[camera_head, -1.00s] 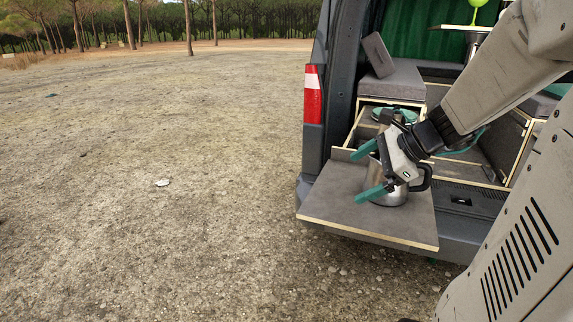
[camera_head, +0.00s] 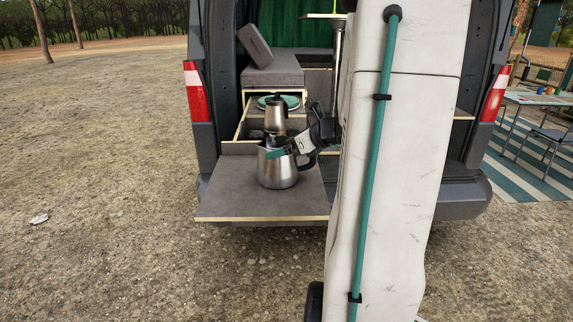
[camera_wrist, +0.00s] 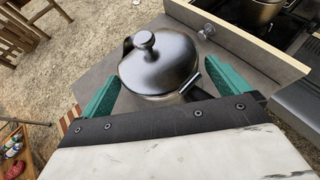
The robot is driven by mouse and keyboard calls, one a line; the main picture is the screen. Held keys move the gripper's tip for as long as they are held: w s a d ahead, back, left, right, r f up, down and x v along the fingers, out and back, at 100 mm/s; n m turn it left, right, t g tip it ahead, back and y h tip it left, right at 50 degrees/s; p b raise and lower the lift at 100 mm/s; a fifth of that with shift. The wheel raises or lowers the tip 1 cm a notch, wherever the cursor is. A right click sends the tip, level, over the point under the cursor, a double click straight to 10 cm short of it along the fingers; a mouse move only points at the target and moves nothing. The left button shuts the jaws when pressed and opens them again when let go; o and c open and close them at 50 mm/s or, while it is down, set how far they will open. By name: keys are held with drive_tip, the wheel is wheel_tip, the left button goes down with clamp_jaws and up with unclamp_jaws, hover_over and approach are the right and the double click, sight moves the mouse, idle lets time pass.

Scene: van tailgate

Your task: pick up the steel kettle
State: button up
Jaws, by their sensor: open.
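The steel kettle (camera_head: 278,172) stands upright on the grey pull-out board (camera_head: 228,196) at the back of the van. Its black handle is on the right in the head view. My gripper (camera_head: 277,152) is at the kettle's upper part, and only one teal finger shows clearly there. In the wrist view, the kettle's round lid and knob (camera_wrist: 158,66) lie between the two teal fingers of my open gripper (camera_wrist: 163,76). The fingers stand apart, one on each side. Whether either finger touches the kettle I cannot tell. My gripper's body hides the kettle's lower side in the wrist view.
A metal pot (camera_head: 276,115) stands in the open drawer (camera_head: 242,130) just behind the kettle, near a teal-rimmed plate (camera_head: 291,101). A grey cushion (camera_head: 272,75) lies above. A folding table (camera_head: 540,98) stands outside at the right.

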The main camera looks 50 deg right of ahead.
drive_tip(key=shift+w+a+f, duration=0.1)
drive_tip(key=shift+w+f, duration=0.2)
drive_tip(key=shift+w, duration=0.25)
drive_tip(key=c, duration=1.2)
drive_tip(key=shift+r, duration=0.1)
drive_tip(key=shift+c, duration=0.2)
